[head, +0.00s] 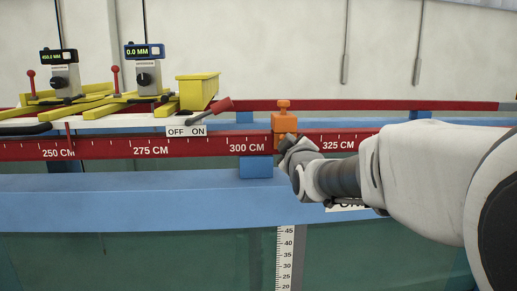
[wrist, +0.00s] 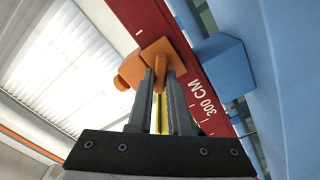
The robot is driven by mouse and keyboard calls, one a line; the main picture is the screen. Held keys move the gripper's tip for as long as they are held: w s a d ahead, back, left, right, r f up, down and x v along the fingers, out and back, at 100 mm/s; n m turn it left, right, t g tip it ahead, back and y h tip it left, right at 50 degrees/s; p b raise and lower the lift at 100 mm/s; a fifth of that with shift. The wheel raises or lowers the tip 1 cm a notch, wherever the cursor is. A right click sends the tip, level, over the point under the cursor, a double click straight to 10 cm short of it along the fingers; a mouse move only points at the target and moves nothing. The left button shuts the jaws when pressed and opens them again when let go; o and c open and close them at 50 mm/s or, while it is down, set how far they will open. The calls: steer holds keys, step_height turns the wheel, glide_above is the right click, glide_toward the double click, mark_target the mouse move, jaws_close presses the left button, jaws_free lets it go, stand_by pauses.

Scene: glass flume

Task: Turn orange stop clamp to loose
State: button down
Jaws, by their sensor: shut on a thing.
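The orange stop clamp (head: 284,122) sits on the red scale rail (head: 190,146), between the 300 CM and 325 CM marks. A small orange knob stands on its top. My gripper (head: 289,144) is at the clamp's near lower side and hides part of it. In the wrist view the clamp (wrist: 143,64) is just beyond my fingers (wrist: 160,76). They are shut on a narrow orange lever (wrist: 159,75) that sticks out from the clamp, pointing toward the palm. No loose or tight marking is readable on the clamp.
A yellow carriage (head: 110,98) with two digital gauges (head: 145,79) stands left of the clamp. A red-tipped lever (head: 218,106) is near its OFF/ON label (head: 186,131). The blue flume beam (head: 120,203) runs below the rail, above glass and a vertical ruler (head: 285,260).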

steer(key=shift+n+b, duration=0.4)
steer(key=shift+n, duration=0.6)
steer(key=c, duration=0.8)
jaws_free()
steer(key=shift+c, duration=0.2)
steer(key=s+b, duration=0.1)
steer(key=s, duration=1.6)
steer(key=shift+s+b, duration=0.25)
steer(key=shift+b, duration=0.15)
steer(key=shift+f, duration=0.1)
